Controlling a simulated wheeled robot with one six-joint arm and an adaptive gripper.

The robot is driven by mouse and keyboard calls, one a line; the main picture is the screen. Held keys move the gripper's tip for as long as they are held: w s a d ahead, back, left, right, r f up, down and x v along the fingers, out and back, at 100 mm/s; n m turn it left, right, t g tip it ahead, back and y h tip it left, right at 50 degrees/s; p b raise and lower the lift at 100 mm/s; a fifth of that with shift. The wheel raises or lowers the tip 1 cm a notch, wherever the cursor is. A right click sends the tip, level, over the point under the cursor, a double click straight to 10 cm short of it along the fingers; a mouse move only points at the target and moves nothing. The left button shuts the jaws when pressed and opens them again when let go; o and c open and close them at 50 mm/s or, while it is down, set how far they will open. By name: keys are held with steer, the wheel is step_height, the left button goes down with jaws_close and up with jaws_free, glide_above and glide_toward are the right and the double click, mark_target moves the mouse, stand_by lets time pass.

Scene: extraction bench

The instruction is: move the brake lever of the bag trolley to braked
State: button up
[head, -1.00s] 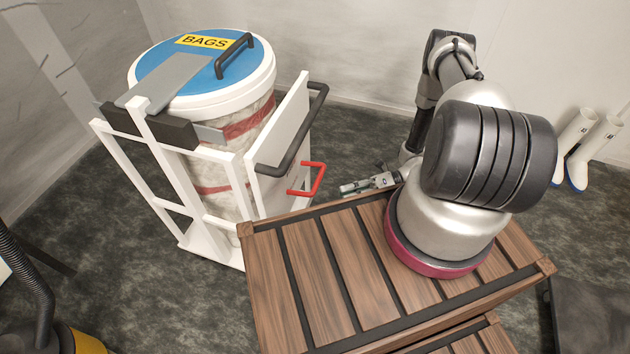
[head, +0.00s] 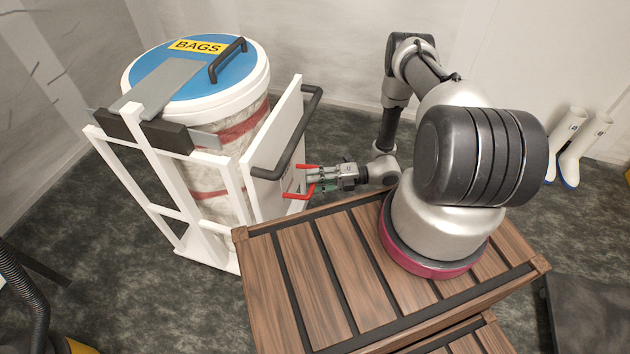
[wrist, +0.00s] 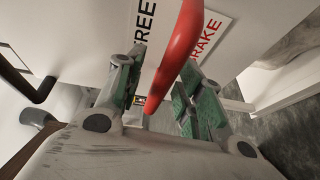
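The bag trolley (head: 232,197) is a white frame holding a drum. In the wrist view the red lever (wrist: 180,52) runs between the two green-padded fingers of my gripper (wrist: 165,78). Gaps show on both sides, so the gripper is open around the lever. Behind it, a plate (wrist: 207,32) reads FREE at left and "RAKE" at right, partly covered by the lever.
The black push handle (head: 271,175) is just above and left of my gripper. A slatted wooden top (head: 290,265) lies below my arm. The drum's blue lid (head: 182,72) is marked BAGS. White boots (head: 580,145) stand at the right wall.

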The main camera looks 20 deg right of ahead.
steer(key=shift+c, duration=0.4)
jaws_close()
steer(key=shift+f, duration=0.1)
steer(key=shift+w+a+f, duration=0.1)
steer(key=shift+a+f, duration=0.05)
steer(key=shift+f, duration=1.2)
steer(key=shift+w+a+f, duration=0.1)
steer(key=shift+a+f, duration=0.05)
steer(key=shift+f, duration=1.35)
steer(key=shift+o, duration=0.4)
jaws_free()
